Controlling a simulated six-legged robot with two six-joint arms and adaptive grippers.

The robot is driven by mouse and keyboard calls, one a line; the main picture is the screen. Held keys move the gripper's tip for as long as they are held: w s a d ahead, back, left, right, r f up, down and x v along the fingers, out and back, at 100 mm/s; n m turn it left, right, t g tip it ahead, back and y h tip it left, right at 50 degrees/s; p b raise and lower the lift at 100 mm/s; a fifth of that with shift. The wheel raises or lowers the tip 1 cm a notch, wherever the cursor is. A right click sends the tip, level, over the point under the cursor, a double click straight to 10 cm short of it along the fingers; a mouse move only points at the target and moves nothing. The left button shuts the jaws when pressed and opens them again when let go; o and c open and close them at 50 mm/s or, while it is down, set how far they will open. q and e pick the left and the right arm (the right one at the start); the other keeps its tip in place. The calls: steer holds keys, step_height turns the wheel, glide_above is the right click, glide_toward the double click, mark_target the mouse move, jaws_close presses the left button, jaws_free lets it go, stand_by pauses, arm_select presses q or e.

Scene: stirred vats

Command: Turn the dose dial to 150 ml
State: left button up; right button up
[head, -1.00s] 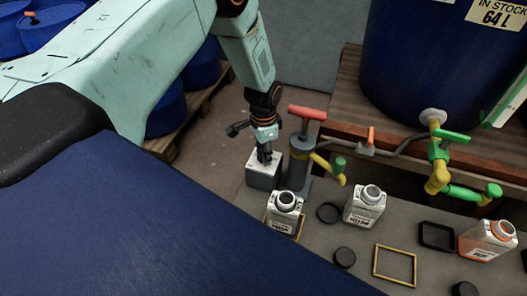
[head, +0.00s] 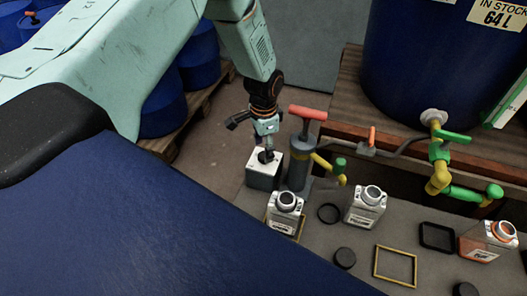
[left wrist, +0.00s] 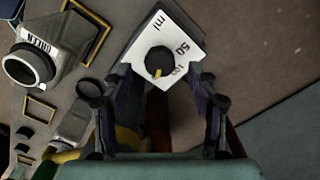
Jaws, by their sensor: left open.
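The dose dial is a black knob (left wrist: 159,61) with a yellow pointer mark, on the white printed top of a small grey box (head: 262,176). In the left wrist view "ml" and "50" are legible on that top. The yellow mark points down in that picture, beside another, partly blurred number that I cannot read surely. My left gripper (head: 266,150) is over the box. In the left wrist view its two fingers (left wrist: 160,80) are spread, one on each side of the knob and apart from it. My right gripper is not in view.
A grey pump with a red T-handle (head: 307,112) stands right beside the box. A blue vat (head: 440,60) with green-handled taps stands behind.

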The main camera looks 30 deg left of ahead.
arm_select(q)
step_height(320, 180, up, 9)
stand_by(0.3)
steer(key=shift+s+d, duration=0.15)
stand_by(0.5)
